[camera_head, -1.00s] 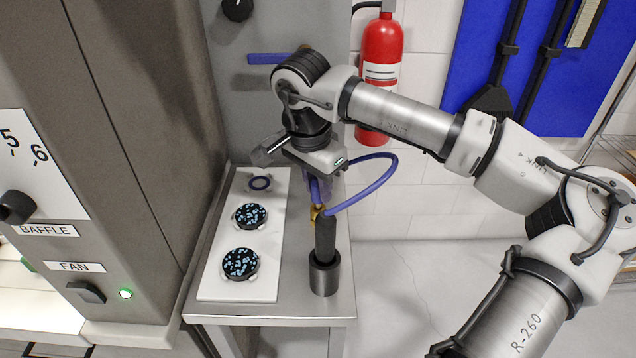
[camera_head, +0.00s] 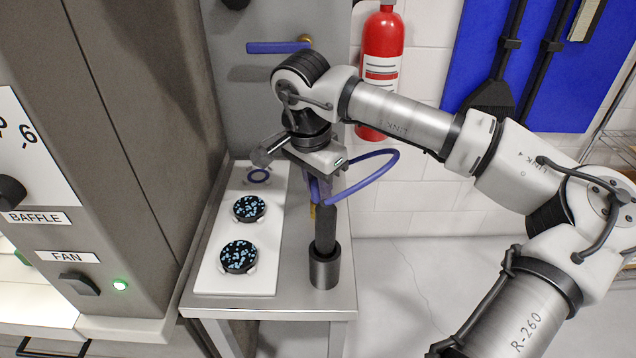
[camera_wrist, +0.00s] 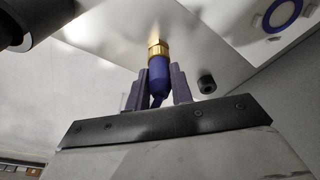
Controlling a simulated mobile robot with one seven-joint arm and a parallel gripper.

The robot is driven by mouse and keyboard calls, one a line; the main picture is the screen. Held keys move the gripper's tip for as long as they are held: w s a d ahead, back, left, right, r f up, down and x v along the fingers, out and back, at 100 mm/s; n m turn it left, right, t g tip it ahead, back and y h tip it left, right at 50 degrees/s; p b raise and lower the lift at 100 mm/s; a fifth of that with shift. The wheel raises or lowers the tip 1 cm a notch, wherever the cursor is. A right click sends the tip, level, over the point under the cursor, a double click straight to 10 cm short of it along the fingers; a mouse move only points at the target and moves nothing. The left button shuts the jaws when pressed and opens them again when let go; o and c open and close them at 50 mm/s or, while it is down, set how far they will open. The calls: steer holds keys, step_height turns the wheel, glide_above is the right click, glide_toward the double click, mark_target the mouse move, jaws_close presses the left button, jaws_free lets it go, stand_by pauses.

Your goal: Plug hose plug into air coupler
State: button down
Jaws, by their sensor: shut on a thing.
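My gripper (camera_wrist: 160,78) points down over the table with its purple fingers closed around the blue hose plug (camera_wrist: 159,70). In the head view my gripper (camera_head: 321,188) is behind the top of a black post. A brass hex fitting (camera_wrist: 157,48) sits directly at the plug's end; it shows as a small brass patch (camera_head: 312,210) in the head view. I cannot tell whether this brass belongs to the plug or the air coupler, or whether the two are joined. The blue hose (camera_head: 372,178) loops out right from the gripper.
A white plate (camera_head: 238,282) with two speckled discs lies to the left. A blue-handled lever (camera_head: 278,47) is on the back panel. The table's (camera_head: 300,302) right edge is near.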

steer(key=c, duration=1.1)
jaws_free()
steer(key=shift+c, duration=0.2)
